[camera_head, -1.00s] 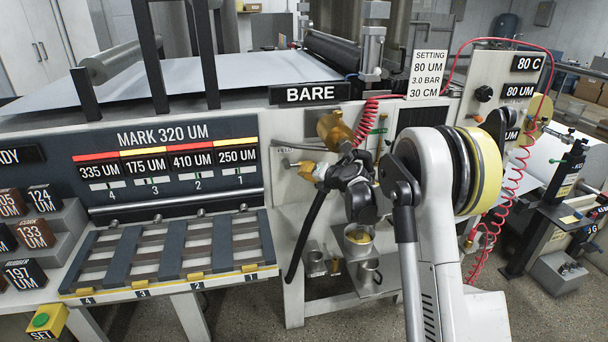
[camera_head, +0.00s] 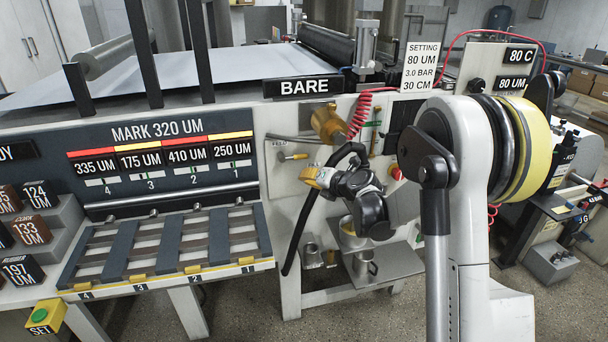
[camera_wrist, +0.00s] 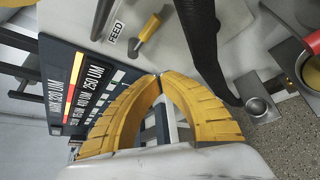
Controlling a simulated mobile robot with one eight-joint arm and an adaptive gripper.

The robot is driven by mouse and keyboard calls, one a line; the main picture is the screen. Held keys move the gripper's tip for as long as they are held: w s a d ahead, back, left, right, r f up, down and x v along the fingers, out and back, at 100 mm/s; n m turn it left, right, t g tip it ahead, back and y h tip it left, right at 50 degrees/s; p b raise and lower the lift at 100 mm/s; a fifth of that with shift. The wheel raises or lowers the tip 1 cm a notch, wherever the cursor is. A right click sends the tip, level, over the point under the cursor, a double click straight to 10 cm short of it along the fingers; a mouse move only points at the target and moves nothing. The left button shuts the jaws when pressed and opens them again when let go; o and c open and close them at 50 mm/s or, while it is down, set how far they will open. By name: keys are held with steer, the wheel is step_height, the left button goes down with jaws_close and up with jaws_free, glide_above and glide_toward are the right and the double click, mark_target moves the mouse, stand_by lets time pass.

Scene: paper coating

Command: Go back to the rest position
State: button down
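My gripper (camera_wrist: 159,76) has yellow ribbed fingers whose tips meet in the wrist view, with nothing seen between them. In the head view my gripper (camera_head: 312,177) is small and partly hidden by my wrist. It is in front of the machine's white front face, right of the MARK 320 UM panel (camera_head: 160,134) and below a brass fitting (camera_head: 328,121). In the wrist view a small yellow-handled lever (camera_wrist: 150,28) beside the FEED label (camera_wrist: 117,32) lies beyond the fingertips, apart from them.
The slotted rack (camera_head: 165,247) stands left of my gripper, with labelled blocks (camera_head: 38,230) and a green SET button (camera_head: 40,315) further left. A low shelf (camera_head: 385,262) with metal cups is below. A red coiled hose (camera_head: 362,112) hangs near the brass fitting.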

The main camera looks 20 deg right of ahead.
steer(key=shift+s, duration=0.15)
steer(key=shift+r, duration=0.15)
